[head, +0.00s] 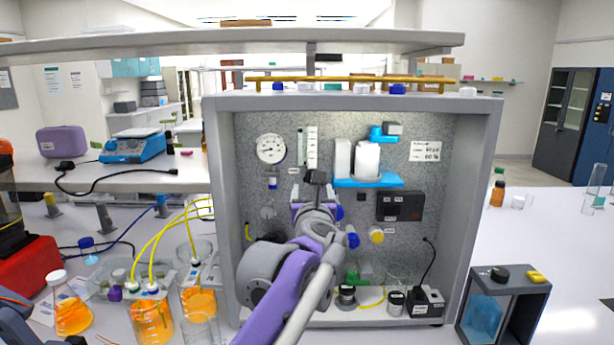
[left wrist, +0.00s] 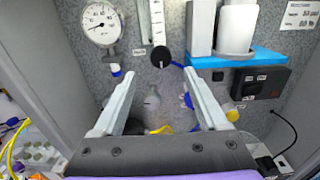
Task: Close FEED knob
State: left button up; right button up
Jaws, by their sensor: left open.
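A black round knob (left wrist: 160,57) sits on the grey speckled panel, directly below the clear flowmeter (head: 311,148). In the head view the knob (head: 318,177) shows just above my left gripper. I cannot read a FEED label on it. My left gripper (left wrist: 160,73) is open and empty, with one fingertip on each side below the knob in the wrist view. I cannot tell how far its tips are from the panel. In the head view my left gripper (head: 317,197) and arm hide the middle of the panel. My right gripper is not in view.
A pressure gauge (head: 271,149) is left of the flowmeter. A blue bracket (head: 368,181) holds white cylinders to the right, above a black control box (head: 400,206). Blue (head: 353,240) and yellow (head: 376,235) knobs sit lower. The cabinet's side walls (head: 473,200) enclose the panel.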

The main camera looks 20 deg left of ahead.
pick_arm(q)
jog(key=p+x, duration=0.1)
jog(key=x, duration=0.9)
jog(key=shift+d, duration=0.1)
grip_shut()
